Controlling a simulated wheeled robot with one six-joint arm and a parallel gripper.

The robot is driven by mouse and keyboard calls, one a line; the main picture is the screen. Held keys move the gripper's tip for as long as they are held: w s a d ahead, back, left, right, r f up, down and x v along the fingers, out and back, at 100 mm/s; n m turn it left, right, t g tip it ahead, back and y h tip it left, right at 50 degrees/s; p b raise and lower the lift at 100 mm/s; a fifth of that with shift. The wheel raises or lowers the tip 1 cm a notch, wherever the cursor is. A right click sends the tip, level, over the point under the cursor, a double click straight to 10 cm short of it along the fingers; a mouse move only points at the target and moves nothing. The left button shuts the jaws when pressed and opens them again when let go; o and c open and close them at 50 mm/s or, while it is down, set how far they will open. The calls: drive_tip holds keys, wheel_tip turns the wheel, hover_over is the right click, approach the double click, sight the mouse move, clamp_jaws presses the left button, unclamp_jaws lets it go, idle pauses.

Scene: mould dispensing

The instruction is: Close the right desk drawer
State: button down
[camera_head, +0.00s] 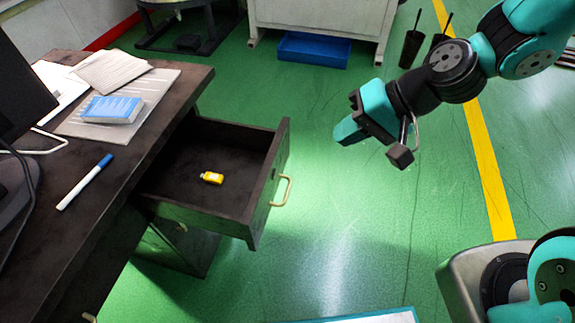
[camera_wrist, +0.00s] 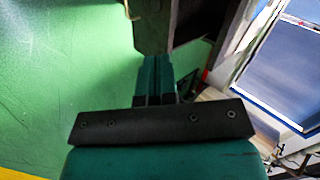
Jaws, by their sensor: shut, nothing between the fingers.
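The desk drawer (camera_head: 262,190) is pulled well out from the dark desk, its front facing right. It has a brass-coloured handle (camera_head: 281,190) on its front. A small yellow bottle (camera_head: 212,178) lies inside on the drawer floor. My gripper (camera_head: 340,134) is in the air to the right of the drawer front, apart from it in the head view. In the wrist view its fingers (camera_wrist: 155,75) are shut with nothing between them. The dark drawer front (camera_wrist: 152,28) shows just beyond the fingertips there, with part of the handle at the top edge.
The dark desk (camera_head: 135,150) carries papers, a blue-topped stack (camera_head: 111,109), a marker (camera_head: 85,182) and a monitor. A blue bin (camera_head: 313,50) sits under a white bench at the back. The green floor (camera_head: 350,220) right of the drawer is clear.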

wheel_tip(320, 180, down, 6)
drive_tip(key=w+d+m+t+b, duration=0.1)
drive_tip(key=w+m, duration=0.2)
drive_tip(key=b, duration=0.1)
approach(278, 159)
drive_tip(key=a+f, duration=0.2)
drive_tip(key=f, duration=0.1)
drive_tip(key=w+a+f, duration=0.1)
drive_tip(key=f, duration=0.1)
drive_tip(key=shift+f, duration=0.25)
drive_tip(key=shift+w+a, duration=0.3)
drive_tip(key=shift+a, duration=0.25)
drive_tip(key=shift+a, duration=0.1)
